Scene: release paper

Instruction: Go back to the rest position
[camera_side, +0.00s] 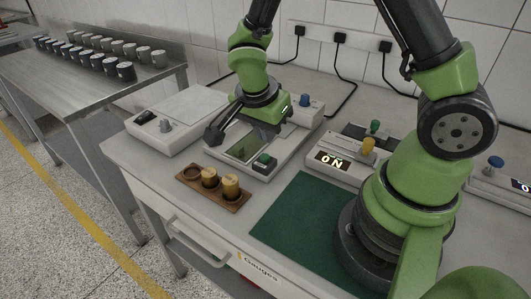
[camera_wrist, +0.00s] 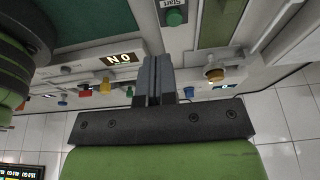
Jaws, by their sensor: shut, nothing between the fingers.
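My gripper (camera_wrist: 154,60) has its two grey fingers pressed together with nothing between them in the wrist view. In the side view the gripper hangs above the middle device (camera_side: 236,152), which has a green panel and a green button (camera_side: 264,160). I cannot tell there whether the fingertips touch anything. The wrist view shows a green button marked Start (camera_wrist: 174,18) beyond the fingertips.
A wooden holder (camera_side: 191,178) with light cylinders stands at the table's front edge. A green mat (camera_side: 300,215) lies right of it. A white-topped device (camera_side: 190,105) is at left.

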